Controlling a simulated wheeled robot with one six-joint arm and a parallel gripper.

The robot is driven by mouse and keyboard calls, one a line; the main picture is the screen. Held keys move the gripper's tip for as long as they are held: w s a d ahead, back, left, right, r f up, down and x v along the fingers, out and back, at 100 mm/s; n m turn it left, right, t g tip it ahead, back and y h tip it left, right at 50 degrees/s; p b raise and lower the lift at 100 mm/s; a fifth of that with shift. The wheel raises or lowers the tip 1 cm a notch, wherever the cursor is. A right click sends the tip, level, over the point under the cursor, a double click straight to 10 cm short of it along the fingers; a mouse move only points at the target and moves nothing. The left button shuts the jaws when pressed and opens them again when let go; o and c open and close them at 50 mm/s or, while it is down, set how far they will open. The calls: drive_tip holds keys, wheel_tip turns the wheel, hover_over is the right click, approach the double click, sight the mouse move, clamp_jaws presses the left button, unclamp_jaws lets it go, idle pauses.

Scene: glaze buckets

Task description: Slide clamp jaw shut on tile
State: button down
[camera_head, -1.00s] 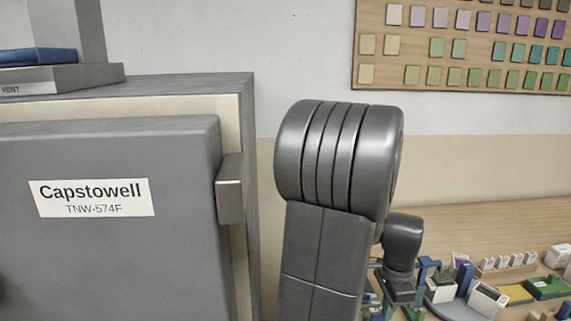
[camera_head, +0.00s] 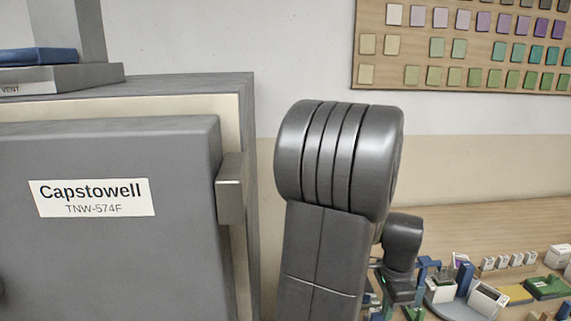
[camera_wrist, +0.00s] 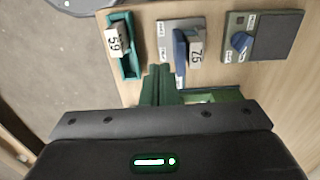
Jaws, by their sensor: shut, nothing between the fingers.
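In the wrist view my gripper (camera_wrist: 158,74) is shut, with its two dark green fingers side by side and nothing between them. A green frame-like thing (camera_wrist: 228,92), perhaps the clamp, lies just right of the fingers. A pale patch inside it may be the tile. My dark gripper body hides its near part, so I cannot tell the jaw's position or whether the fingers touch it. In the head view my arm stands in front of the bench and the gripper is mostly hidden.
The wrist view shows a teal tray (camera_wrist: 129,69) with a block marked 59, a grey device with a blue lever (camera_wrist: 180,50), and a blue-knobbed box (camera_wrist: 265,40). A grey Capstowell cabinet (camera_head: 100,260) stands left. The wooden bench (camera_head: 490,225) is clear towards the wall.

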drive_tip(key=shift+f+b, duration=1.1)
drive_tip(key=shift+f, duration=0.6)
drive_tip(key=shift+w, duration=0.15)
drive_tip(key=shift+w, duration=0.65)
wheel_tip(320, 180, up, 7)
drive_tip(key=p, duration=0.6)
drive_tip(key=shift+s, duration=0.35)
drive_tip(key=shift+f, duration=0.1)
